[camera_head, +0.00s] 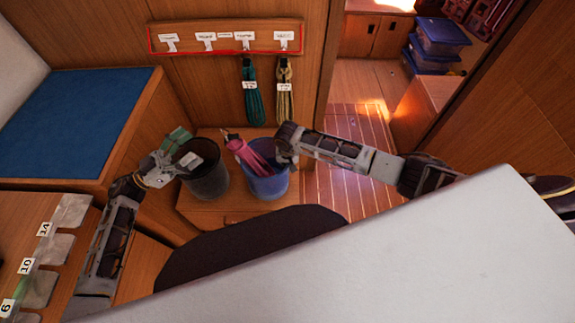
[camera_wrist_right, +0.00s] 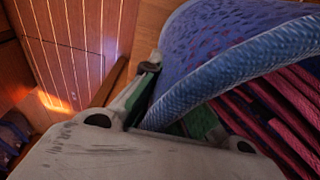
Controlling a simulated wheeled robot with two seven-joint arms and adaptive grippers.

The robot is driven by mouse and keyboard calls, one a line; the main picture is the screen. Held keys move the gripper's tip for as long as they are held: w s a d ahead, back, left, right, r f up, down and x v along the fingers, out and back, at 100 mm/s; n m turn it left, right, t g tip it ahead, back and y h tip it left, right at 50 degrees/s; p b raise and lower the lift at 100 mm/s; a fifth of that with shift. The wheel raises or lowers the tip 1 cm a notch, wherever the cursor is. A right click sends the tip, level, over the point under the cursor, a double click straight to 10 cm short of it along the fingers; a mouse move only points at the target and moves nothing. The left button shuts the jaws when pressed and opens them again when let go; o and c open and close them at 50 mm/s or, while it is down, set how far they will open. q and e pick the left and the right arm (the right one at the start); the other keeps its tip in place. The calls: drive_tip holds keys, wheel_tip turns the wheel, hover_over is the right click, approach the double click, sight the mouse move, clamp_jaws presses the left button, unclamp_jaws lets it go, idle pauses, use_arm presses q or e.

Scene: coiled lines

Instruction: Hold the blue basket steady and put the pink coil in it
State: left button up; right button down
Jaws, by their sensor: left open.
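The blue basket (camera_head: 268,187) stands on a low wooden ledge in the head view. The pink coil (camera_head: 248,153) is in it, leaning, with its upper end sticking out above the rim on the left. My right gripper (camera_head: 286,158) is at the basket's right rim. In the right wrist view its fingers (camera_wrist_right: 175,108) sit on either side of the rim of the blue basket (camera_wrist_right: 215,45), closed on the wall. Strands of the pink coil (camera_wrist_right: 285,110) show inside. My left gripper (camera_head: 168,167) is open and empty, beside the black bin's left rim, apart from the pink coil.
A black bin (camera_head: 207,184) with a pale label stands left of the basket. A teal coil (camera_head: 252,95) and a yellowish coil (camera_head: 284,95) hang from a labelled rack (camera_head: 226,38). A white surface (camera_head: 400,250) fills the near right.

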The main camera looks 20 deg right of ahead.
drive_tip(key=shift+s+f, duration=0.1)
drive_tip(key=c, duration=1.6)
unclamp_jaws()
drive_tip(key=shift+o, duration=0.2)
drive_tip(key=shift+r, duration=0.2)
drive_tip(key=shift+s+a+r, duration=0.1)
drive_tip(key=shift+s+r, duration=0.1)
drive_tip(key=shift+r, duration=1.75)
drive_tip(key=shift+s+a+r, duration=0.1)
drive_tip(key=shift+s+r, duration=0.1)
drive_tip(key=shift+r, duration=1.7)
drive_tip(key=shift+s+a+r, duration=0.1)
drive_tip(key=shift+s+r, duration=0.1)
drive_tip(key=shift+r, duration=1.75)
